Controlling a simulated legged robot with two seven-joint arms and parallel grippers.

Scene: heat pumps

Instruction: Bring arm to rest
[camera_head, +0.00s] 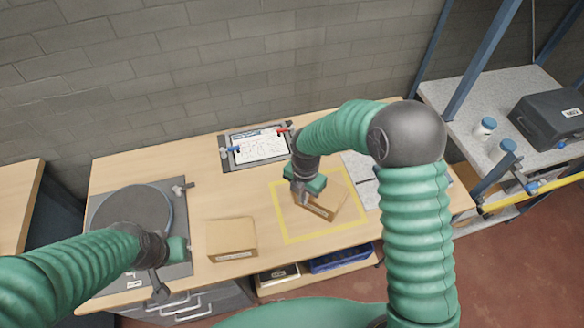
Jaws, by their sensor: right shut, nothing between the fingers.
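My right arm, with green bellows, reaches from the lower right over the bench. Its gripper (301,194) is shut at a cardboard box (324,207), over or against its left side; I cannot tell if they touch. The box sits inside a yellow taped square (286,233) on the wooden bench (205,195). My left arm comes in from the left. Its gripper (160,288) hangs near the bench's front edge; whether its fingers are apart is too small to tell.
A second cardboard box (232,239) stands left of the yellow square. A round dark device (132,212) lies on the bench at left. A shelf (460,125) with jars and a black case stands at right.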

